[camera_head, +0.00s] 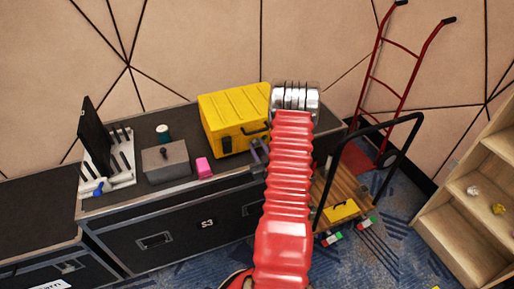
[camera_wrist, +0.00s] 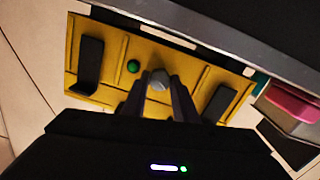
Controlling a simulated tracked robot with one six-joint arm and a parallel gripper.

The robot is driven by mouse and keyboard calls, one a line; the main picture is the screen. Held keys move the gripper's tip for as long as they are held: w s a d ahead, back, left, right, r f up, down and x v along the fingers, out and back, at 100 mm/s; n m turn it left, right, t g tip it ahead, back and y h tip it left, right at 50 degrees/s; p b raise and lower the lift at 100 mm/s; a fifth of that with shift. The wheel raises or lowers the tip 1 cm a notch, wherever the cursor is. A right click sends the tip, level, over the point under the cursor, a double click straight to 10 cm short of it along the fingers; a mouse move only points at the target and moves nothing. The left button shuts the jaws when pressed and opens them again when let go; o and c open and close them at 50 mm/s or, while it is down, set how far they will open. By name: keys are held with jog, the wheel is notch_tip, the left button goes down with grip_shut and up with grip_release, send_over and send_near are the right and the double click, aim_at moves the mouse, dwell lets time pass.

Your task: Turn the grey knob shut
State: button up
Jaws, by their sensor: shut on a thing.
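The grey knob (camera_wrist: 157,80) sits on the yellow face of the case (camera_wrist: 198,72) in the wrist view, to the right of a small green round button (camera_wrist: 133,66). My gripper (camera_wrist: 157,84) is shut on the knob, with one dark finger on each side of it. The fingers hide part of the knob, and how far it is turned cannot be told. In the head view the yellow case (camera_head: 229,108) stands on a black flight case, just left of my red arm. The knob does not show clearly there.
A pink block (camera_head: 204,167), a grey box (camera_head: 166,161) and a white rack (camera_head: 116,172) with a dark screen stand left of the yellow case on the flight case (camera_head: 180,225). A cart (camera_head: 341,195) and a red hand truck (camera_head: 397,85) are at the right.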

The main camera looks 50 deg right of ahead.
jog(key=m, duration=0.5)
jog(key=shift+a+f, duration=0.1)
jog(key=m+y, duration=0.1)
jog(key=m, duration=0.4)
jog(key=shift+m, duration=0.4)
jog(key=o, duration=1.1)
jog(key=shift+d, duration=0.2)
jog(key=shift+c, duration=0.2)
jog(key=shift+s, duration=0.1)
jog(key=f+v, duration=0.1)
jog(key=v, duration=1.2)
jog(key=shift+s+a+r, duration=0.25)
jog(key=shift+a+r, duration=0.05)
jog(key=shift+r, duration=0.1)
